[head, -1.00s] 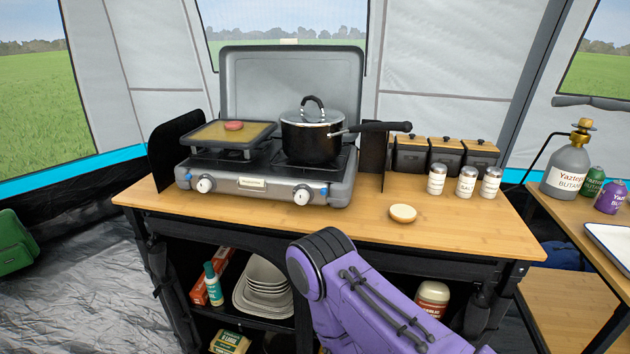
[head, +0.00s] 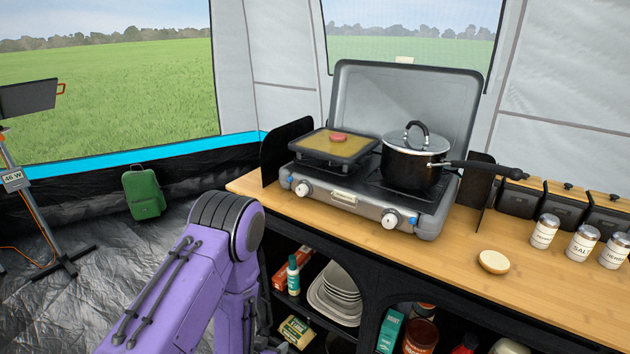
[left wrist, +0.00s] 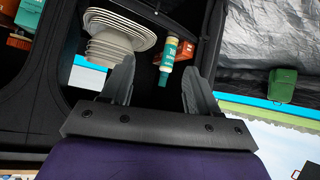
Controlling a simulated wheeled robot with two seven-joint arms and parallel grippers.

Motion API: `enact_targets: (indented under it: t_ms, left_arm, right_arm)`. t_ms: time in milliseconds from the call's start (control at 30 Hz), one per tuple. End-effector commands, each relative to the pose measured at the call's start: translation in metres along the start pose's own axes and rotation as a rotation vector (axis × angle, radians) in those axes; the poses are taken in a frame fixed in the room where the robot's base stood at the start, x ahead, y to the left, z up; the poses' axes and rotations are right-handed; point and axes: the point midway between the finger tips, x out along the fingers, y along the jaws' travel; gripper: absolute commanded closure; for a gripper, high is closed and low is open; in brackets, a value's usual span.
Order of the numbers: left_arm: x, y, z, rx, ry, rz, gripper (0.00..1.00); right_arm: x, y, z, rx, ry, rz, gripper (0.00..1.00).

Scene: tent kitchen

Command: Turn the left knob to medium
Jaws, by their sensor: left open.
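The left knob (head: 303,188) is a white dial on the front of the grey two-burner stove (head: 345,201), below the griddle. The right knob (head: 391,219) sits below the pot. The left knob's pointer is too small to read. My left arm shows at lower left in the head view, below and left of the stove; its fingers cannot be made out there. In the left wrist view my left gripper (left wrist: 156,84) is open and empty, with its fingers apart in front of the lower shelf. It is away from the knob. My right gripper is not in view.
A griddle (head: 352,147) holding a round patty and a lidded pot (head: 414,168) stand on the stove. The pot's handle sticks out right. A bun half (head: 494,262) and shakers (head: 545,231) are on the wooden counter. Plates (head: 337,292) and a bottle (head: 293,276) are on the shelf below.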

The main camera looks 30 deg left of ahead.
Motion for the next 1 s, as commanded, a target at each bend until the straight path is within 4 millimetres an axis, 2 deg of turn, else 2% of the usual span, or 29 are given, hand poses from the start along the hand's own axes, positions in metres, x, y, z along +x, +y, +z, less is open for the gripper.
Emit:
enact_targets:
  t_ms: [33, 67, 100, 200, 300, 400, 467, 800, 1000]
  left_arm:
    - [-0.01, 0.003, -0.085, 0.044, 0.14, 0.052, 0.4]
    - [-0.011, 0.004, -0.123, 0.084, 0.22, 0.083, 0.4]
    - [-0.015, 0.004, -0.171, 0.136, 0.321, 0.119, 0.4]
    - [-0.034, 0.001, -0.265, 0.26, 0.531, 0.174, 0.4]
    - [-0.05, -0.004, -0.318, 0.346, 0.661, 0.199, 0.4]
    - [-0.055, -0.006, -0.337, 0.388, 0.714, 0.209, 0.4]
    - [-0.05, -0.004, -0.342, 0.396, 0.721, 0.211, 0.4]
    - [0.004, 0.02, -0.383, 0.394, 0.718, 0.211, 0.4]
    - [0.021, 0.027, -0.395, 0.392, 0.715, 0.213, 0.4]
  right_arm:
    - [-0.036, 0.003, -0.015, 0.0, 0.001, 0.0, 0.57]
    - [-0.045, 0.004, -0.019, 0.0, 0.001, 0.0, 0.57]
    - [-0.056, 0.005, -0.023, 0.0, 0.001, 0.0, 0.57]
    - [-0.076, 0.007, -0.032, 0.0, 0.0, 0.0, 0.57]
    - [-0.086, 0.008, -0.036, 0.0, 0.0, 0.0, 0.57]
    - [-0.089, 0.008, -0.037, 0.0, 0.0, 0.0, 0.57]
    - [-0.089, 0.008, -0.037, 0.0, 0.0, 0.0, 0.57]
    - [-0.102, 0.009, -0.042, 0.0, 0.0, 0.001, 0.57]
    - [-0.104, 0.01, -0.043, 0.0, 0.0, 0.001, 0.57]
